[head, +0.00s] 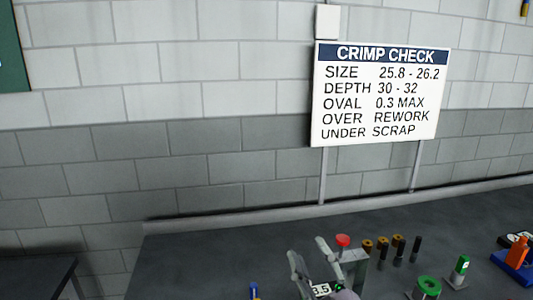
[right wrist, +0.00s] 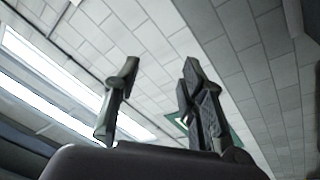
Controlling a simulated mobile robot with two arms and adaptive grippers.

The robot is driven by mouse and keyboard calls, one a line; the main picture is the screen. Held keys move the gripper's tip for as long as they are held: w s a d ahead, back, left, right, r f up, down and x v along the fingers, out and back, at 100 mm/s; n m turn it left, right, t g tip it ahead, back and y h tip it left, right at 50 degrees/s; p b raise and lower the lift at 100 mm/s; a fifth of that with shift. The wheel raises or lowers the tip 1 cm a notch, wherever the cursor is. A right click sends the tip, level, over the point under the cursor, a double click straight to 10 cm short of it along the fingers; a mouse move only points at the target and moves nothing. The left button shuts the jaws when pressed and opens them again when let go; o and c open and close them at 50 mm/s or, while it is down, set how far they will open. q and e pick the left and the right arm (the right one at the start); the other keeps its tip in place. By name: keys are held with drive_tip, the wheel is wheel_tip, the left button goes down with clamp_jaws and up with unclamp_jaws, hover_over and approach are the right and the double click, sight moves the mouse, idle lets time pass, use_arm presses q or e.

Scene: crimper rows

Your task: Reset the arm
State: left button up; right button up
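My right gripper (head: 308,246) stands at the bottom middle of the head view, with its two grey fingers pointing up and spread apart. It is open, and nothing shows between the fingers. In the right wrist view the same gripper (right wrist: 160,68) has clear space between its fingers, with white wall blocks and bright ceiling lights behind. My left gripper is not in view.
A dark workbench (head: 215,250) carries a grey block-like stand (head: 355,272), a red knob (head: 343,240), several brown-topped pegs (head: 383,244), a green ring (head: 428,287), a green-and-white piece (head: 460,270) and an orange-and-blue item (head: 517,253). A crimp check sign (head: 380,95) stands behind. The bench's left part looks mostly clear.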

drive_tip(key=s+d+f+m+g+h, duration=0.3)
drive_tip(key=d+f+g, duration=0.1)
drive_tip(key=f, duration=0.5)
drive_tip(key=s+d+f+m+g+h, duration=0.2)
drive_tip(key=s+d+f+m+g, duration=0.15)
drive_tip(key=f, duration=0.55)
drive_tip(key=s+d+f+m+g, duration=0.1)
drive_tip(key=s+d+f+g, duration=0.1)
drive_tip(key=s+f+g, duration=0.6)
drive_tip(key=s+d+f+m+g, duration=0.1)
drive_tip(key=s+d+f+m, duration=0.15)
drive_tip(key=s+f, duration=0.6)
drive_tip(key=s+f+n+g+b, duration=0.1)
drive_tip(key=s+f+b, duration=0.15)
drive_tip(key=f, duration=1.15)
drive_tip(key=s+f+b, duration=0.1)
drive_tip(key=f+b, duration=0.2)
drive_tip(key=f, duration=1)
drive_tip(key=s+d+f+b, duration=0.1)
drive_tip(key=s+f+b, duration=0.1)
drive_tip(key=s+f, duration=0.6)
drive_tip(key=s+d+f+g+b, duration=0.1)
drive_tip(key=s+d+f+b, duration=0.1)
drive_tip(key=s+f, duration=0.7)
wheel_tip(320, 180, down, 5)
drive_tip(key=shift+f, duration=0.2)
